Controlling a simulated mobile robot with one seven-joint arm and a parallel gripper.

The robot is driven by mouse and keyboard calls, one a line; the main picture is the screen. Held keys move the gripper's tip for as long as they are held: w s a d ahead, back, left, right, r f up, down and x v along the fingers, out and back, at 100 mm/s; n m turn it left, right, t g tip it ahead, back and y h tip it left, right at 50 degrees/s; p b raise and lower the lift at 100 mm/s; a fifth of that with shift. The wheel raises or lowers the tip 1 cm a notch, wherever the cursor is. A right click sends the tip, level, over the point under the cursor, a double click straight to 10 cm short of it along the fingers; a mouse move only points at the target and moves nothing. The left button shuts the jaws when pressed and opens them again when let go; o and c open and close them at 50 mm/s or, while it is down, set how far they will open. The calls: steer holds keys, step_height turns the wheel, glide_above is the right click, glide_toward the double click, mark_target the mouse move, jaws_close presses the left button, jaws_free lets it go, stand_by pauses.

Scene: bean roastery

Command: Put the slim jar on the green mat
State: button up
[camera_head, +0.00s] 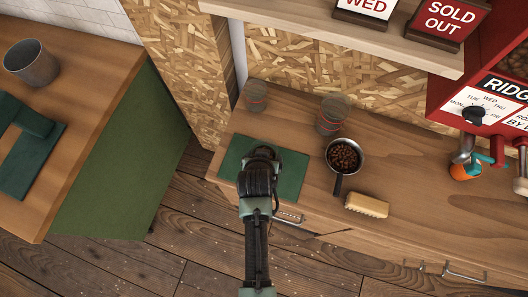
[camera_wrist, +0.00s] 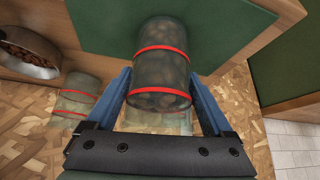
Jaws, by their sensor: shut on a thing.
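My gripper (camera_head: 262,156) is over the green mat (camera_head: 294,172) on the counter. In the wrist view the blue fingers of my gripper (camera_wrist: 160,82) are shut on the slim jar (camera_wrist: 162,62), a clear jar with two red bands and brown beans inside. It overlaps the green mat (camera_wrist: 100,22) in that view. I cannot tell whether its base touches the mat. In the head view my gripper hides the jar.
A clear jar (camera_head: 256,97) stands behind the mat, and another clear jar or stack (camera_head: 332,115) to its right. A pan of beans (camera_head: 343,156) and a brush (camera_head: 367,205) are right of the mat. A red dispenser (camera_head: 450,95) is at far right.

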steer(key=o, duration=1.6)
steer(key=shift+f, duration=0.1)
steer(key=shift+c, duration=0.2)
steer(key=v, duration=1.2)
